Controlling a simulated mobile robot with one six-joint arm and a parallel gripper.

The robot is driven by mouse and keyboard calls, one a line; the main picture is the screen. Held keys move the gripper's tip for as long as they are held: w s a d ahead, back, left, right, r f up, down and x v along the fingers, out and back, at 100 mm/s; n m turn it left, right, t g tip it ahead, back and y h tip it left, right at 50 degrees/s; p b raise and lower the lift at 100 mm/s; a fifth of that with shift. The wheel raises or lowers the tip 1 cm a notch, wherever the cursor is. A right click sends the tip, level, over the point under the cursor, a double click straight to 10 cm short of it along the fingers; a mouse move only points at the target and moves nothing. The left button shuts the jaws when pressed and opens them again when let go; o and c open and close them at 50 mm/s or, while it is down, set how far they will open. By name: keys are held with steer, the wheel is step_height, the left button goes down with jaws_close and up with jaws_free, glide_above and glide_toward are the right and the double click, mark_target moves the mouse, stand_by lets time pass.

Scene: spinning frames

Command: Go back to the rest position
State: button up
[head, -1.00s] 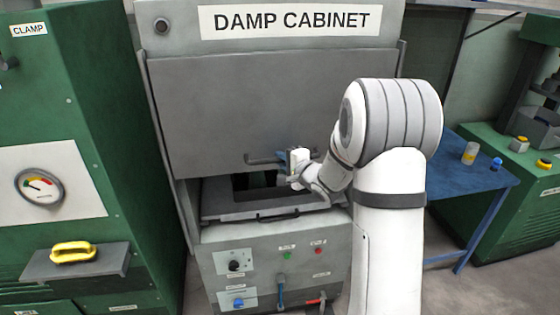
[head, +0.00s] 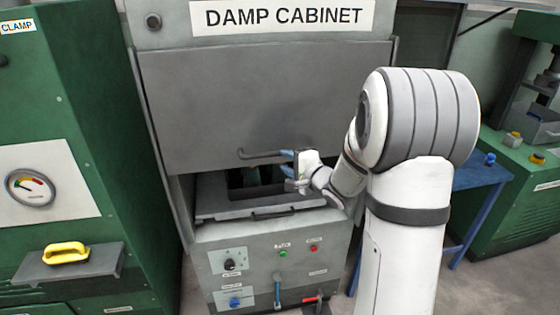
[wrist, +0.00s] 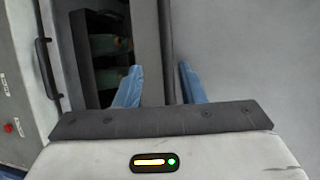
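My gripper (head: 286,163) is in front of the damp cabinet (head: 330,250), close to the door handle (head: 262,154) in the head view. Its two blue fingers stand apart in the wrist view (wrist: 160,86), with nothing visible between them. The grey cabinet door (head: 265,100) is raised, leaving an opening below it. My white arm hides the right side of the cabinet front. I cannot tell whether the fingers touch the handle.
A dark rack with greenish pieces (wrist: 112,45) sits inside the cabinet. A tray with a black handle (head: 275,213) is at the opening. The green clamp machine (head: 90,120) stands at left; a blue table (head: 475,178) and another green machine (head: 510,170) stand at right.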

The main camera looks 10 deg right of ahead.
steer(key=shift+v, duration=1)
steer(key=s+a+n+g+h, duration=0.1)
steer(key=s+n+g+h, duration=0.2)
steer(key=s, duration=1.2)
steer(key=s+a+r+n+g+h, duration=0.1)
steer(key=s+n+g, duration=0.7)
steer(key=s, duration=0.8)
steer(key=a+n+h, duration=0.1)
steer(key=n+h, duration=0.1)
steer(key=n, duration=0.1)
steer(key=shift+s, duration=0.25)
steer(key=shift+r, duration=0.1)
